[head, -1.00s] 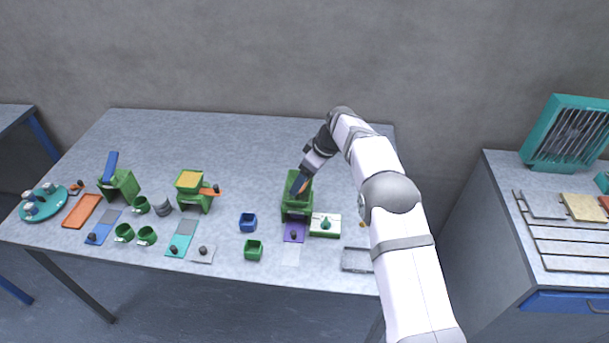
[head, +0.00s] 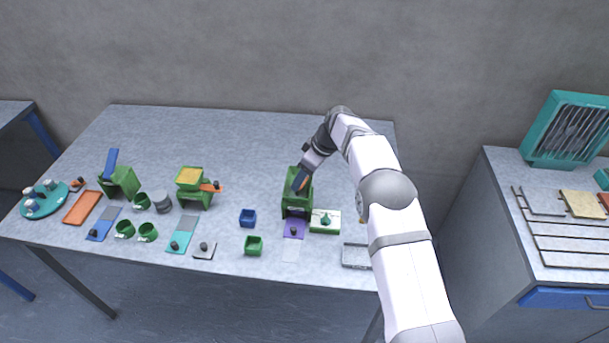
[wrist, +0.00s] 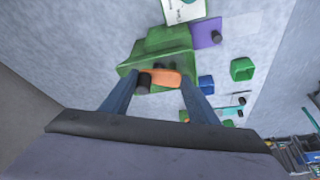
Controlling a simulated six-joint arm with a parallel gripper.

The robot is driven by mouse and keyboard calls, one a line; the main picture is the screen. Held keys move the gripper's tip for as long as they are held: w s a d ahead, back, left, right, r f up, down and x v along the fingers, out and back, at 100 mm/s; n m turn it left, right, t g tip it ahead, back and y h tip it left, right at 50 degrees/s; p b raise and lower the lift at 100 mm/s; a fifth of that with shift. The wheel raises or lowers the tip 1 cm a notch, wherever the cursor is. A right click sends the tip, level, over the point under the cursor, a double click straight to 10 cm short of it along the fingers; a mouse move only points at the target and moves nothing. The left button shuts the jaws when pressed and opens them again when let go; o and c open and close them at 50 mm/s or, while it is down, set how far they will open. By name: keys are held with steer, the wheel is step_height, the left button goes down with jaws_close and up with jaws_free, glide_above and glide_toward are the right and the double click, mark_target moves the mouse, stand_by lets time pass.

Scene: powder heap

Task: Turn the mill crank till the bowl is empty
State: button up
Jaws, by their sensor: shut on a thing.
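A green mill (head: 296,210) stands at the table's right-hand part, below my gripper (head: 299,188). In the wrist view, the green mill (wrist: 160,52) has an orange crank (wrist: 168,77) with a dark round knob (wrist: 144,80). My gripper (wrist: 163,82) has its fingers on either side of the crank and is shut on it. My fingers and wrist cover much of the mill's top in the head view, so I cannot tell what its bowl holds. A second green mill (head: 192,199) further left has yellow material (head: 190,176) on top and an orange crank (head: 211,188).
A purple pad (head: 293,229) lies in front of the mill, beside a white-topped green box (head: 331,229). A blue cup (head: 248,219) and a green cup (head: 254,246) stand to the left. The table behind the mills is clear.

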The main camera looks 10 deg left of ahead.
steer(key=shift+s+f+m+b, duration=0.1)
steer(key=shift+m+b, duration=0.3)
steer(key=shift+b, duration=0.05)
steer(key=m+b, duration=0.1)
steer(key=m+t+b, duration=0.1)
steer(key=shift+s+d+m+h, duration=0.1)
steer(key=shift+s+m+h, duration=0.2)
steer(key=shift+m+h, duration=0.1)
steer(key=m+h, duration=0.1)
steer(key=m, duration=0.2)
steer(key=s+m+t+h+b, duration=0.1)
steer(key=m, duration=0.2)
steer(key=shift+s+t, duration=0.1)
steer(key=shift+t, duration=0.2)
steer(key=m, duration=0.1)
steer(key=m+h+b, duration=0.1)
steer(key=m, duration=0.2)
steer(key=shift+s+a+m+h+b, duration=0.25)
steer(key=shift+s+m+h+b, duration=0.15)
steer(key=shift+s+a+m+h, duration=0.15)
steer(key=shift+m+h, duration=0.25)
steer(key=shift+m, duration=0.75)
steer(key=shift+s+a+m+h, duration=0.15)
steer(key=shift+m+h, duration=0.25)
steer(key=shift+m, duration=0.75)
steer(key=o, duration=1)
steer(key=shift+o, duration=0.2)
